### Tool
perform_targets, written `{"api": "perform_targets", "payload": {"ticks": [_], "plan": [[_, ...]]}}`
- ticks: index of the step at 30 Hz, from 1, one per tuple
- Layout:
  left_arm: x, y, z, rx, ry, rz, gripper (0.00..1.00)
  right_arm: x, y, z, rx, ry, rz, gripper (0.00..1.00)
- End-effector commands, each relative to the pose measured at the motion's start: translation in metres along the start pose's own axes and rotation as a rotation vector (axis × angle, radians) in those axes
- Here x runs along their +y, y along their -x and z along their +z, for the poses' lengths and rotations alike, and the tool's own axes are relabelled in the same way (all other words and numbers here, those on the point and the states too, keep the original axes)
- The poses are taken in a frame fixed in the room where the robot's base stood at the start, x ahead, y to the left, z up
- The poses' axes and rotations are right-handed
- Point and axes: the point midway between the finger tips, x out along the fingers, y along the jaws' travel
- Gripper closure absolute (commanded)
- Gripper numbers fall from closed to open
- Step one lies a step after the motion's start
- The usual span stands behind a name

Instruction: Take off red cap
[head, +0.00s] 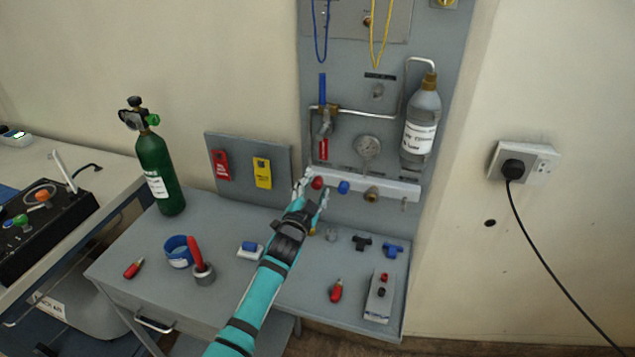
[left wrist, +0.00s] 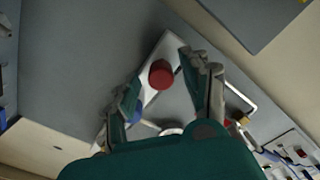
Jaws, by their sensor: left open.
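The red cap (head: 317,183) sits at the left end of the white rail on the grey panel, beside a blue cap (head: 344,187). My left gripper (head: 312,189) is open, its fingers pointing up at the panel around the red cap. In the left wrist view the red cap (left wrist: 161,74) shows between the two spread fingertips (left wrist: 160,68), with visible gaps on both sides. The blue cap is partly hidden behind a finger there (left wrist: 136,112). My right gripper is not in view.
A pressure gauge (head: 367,147) and a labelled bottle (head: 421,125) are mounted above the rail. A brass fitting (head: 371,194) is on the right. On the grey table (head: 225,310) stand a green cylinder (head: 160,175), a blue tape roll (head: 179,252) and several small fittings.

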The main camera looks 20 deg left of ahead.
Motion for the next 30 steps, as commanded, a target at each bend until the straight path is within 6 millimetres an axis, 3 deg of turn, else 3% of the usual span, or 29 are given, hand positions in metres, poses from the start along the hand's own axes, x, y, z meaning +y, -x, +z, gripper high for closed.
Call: {"api": "perform_targets", "payload": {"ticks": [8,15,23,30], "plan": [[-0.001,0.020,-0.001,-0.001,-0.005,0.000,0.53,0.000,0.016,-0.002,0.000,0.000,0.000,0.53],[-0.001,0.021,0.000,0.000,-0.294,-0.001,0.53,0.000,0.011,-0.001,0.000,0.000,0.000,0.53],[0.000,0.021,0.000,0.000,-0.319,0.000,0.53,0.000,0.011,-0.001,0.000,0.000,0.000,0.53],[0.000,0.020,0.000,0.000,-0.604,0.000,0.53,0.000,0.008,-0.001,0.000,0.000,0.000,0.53]]}}
